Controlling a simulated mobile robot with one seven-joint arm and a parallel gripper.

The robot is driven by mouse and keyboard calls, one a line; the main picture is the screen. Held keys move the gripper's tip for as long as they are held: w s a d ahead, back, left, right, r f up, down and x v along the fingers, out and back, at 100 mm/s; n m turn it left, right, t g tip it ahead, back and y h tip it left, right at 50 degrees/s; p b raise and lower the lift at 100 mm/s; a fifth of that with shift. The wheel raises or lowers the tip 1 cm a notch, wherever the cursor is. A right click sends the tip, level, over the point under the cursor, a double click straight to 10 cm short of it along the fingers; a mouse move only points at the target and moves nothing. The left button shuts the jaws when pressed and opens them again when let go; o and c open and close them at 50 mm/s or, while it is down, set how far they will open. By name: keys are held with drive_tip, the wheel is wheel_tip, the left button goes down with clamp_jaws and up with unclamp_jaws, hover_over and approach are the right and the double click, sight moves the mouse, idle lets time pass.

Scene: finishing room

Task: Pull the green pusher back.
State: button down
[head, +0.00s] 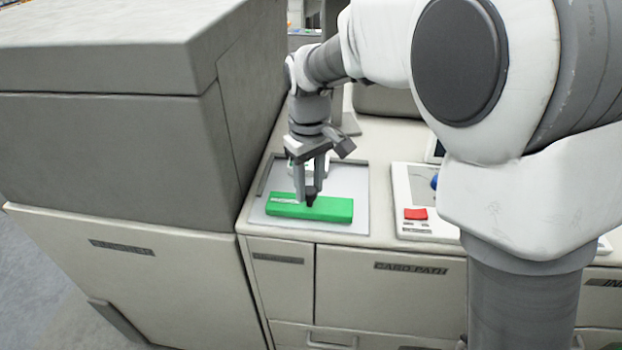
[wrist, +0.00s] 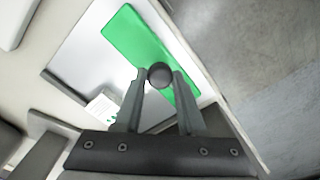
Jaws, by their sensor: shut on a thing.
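The green pusher (head: 335,209) is a long bar lying on a light grey plate (head: 354,178) near the front edge of the counter. It has a dark round knob on top, which shows in the wrist view (wrist: 159,75). My gripper (head: 309,190) points down over the bar, its two fingers shut on the knob. In the wrist view the green bar (wrist: 128,34) runs diagonally under the fingertips. My fingers hide part of the bar.
A small white block with green marks (wrist: 102,105) lies on the plate behind the pusher. A large grey cabinet (head: 110,130) stands close on the left. A panel with a red button (head: 416,214) is on the right. The floor (wrist: 250,50) lies beyond the counter edge.

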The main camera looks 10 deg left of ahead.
sight(309, 192)
drive_tip(key=shift+s, duration=0.2)
drive_tip(key=c, duration=0.5)
unclamp_jaws()
drive_tip(key=shift+s, duration=0.1)
drive_tip(key=shift+r, duration=0.3)
wheel_tip(309, 192, up, 17)
drive_tip(key=shift+p, duration=0.4)
drive_tip(key=shift+f, duration=0.1)
